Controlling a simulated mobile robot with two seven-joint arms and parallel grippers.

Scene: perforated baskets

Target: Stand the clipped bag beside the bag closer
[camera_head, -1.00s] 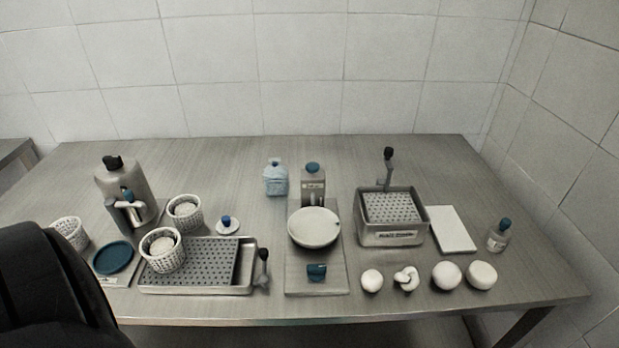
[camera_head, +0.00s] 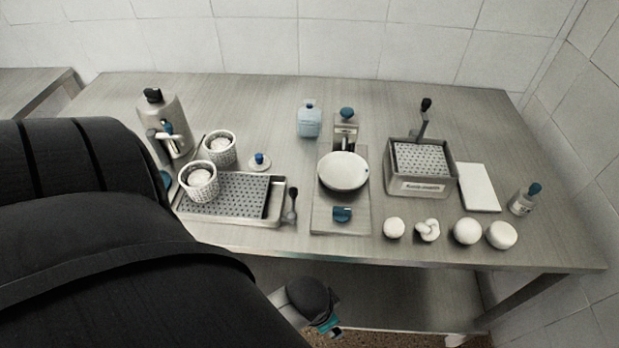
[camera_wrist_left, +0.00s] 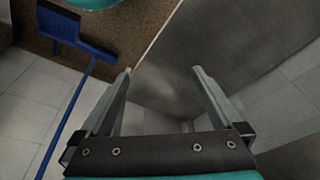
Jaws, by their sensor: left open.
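A small light-blue bag-like packet (camera_head: 309,122) with a darker blue top stands upright at the back middle of the table. To its right is a grey stand with a blue knob (camera_head: 346,127) behind a white round dish (camera_head: 343,171). I cannot tell which device is the bag closer. My left gripper is low, in front of and below the table's front edge in the head view, mostly hidden by its wrist. In the left wrist view its fingers (camera_wrist_left: 162,75) are apart with nothing between them. My right gripper is not in view.
A perforated tray (camera_head: 215,218) with a white basket (camera_head: 199,181) on it stands at left, near a metal canister (camera_head: 160,125). A labelled strainer box (camera_head: 421,185) with a lever stands at right. A blue-handled tool (camera_wrist_left: 80,85) lies below.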

